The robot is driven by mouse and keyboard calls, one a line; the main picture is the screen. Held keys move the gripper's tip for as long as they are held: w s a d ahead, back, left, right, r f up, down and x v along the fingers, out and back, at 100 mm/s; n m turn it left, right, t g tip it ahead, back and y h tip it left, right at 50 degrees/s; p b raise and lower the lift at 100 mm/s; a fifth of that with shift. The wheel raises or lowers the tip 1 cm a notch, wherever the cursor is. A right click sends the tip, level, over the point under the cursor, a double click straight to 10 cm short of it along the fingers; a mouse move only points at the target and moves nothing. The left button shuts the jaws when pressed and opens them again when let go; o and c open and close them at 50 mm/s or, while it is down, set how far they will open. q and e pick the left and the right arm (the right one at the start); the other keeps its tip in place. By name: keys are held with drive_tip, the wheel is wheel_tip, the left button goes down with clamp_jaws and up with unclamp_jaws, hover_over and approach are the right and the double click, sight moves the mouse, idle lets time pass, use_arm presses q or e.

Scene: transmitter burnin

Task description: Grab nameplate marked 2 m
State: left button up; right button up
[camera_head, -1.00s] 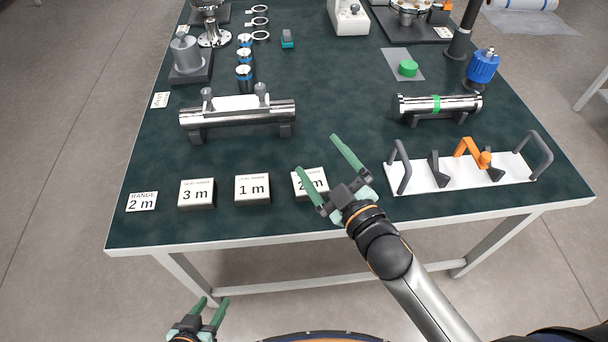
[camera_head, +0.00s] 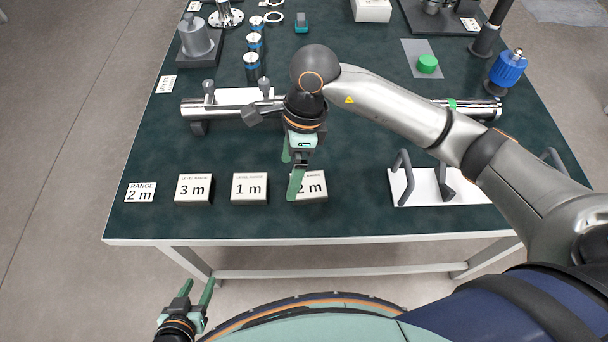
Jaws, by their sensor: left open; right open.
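The nameplate marked 2 m (camera_head: 314,187) is a white-topped block near the table's front edge, right of the 1 m nameplate (camera_head: 249,187). Its left part is hidden behind a finger of my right gripper (camera_head: 291,176). That gripper is open, with its green fingers pointing down at the block's left end; I cannot tell whether they touch it. The 3 m nameplate (camera_head: 194,189) stands further left. A flat card reading RANGE 2 m (camera_head: 140,192) lies at the far left. My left gripper (camera_head: 198,293) is open and empty, below the table's front edge.
A steel cylinder on feet (camera_head: 187,110) lies behind the nameplates, partly behind my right arm. A white plate with handles (camera_head: 422,190) is to the right, partly covered by my arm. A blue-topped part (camera_head: 508,68) stands at the back right.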

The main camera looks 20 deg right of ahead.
drive_tip(key=w+d+h, duration=0.2)
drive_tip(key=w+d, duration=0.1)
drive_tip(key=d, duration=0.2)
hover_over(308, 184)
drive_tip(key=shift+t, duration=0.4)
wheel_tip(308, 184, down, 5)
drive_tip(key=shift+s+f, duration=0.15)
drive_tip(key=shift+f+p, duration=0.5)
drive_tip(key=shift+f, duration=2.6)
drive_tip(key=shift+c, duration=0.2)
drive_tip(key=shift+r, duration=0.1)
drive_tip(key=c, duration=1.2)
drive_tip(key=shift+o, duration=0.2)
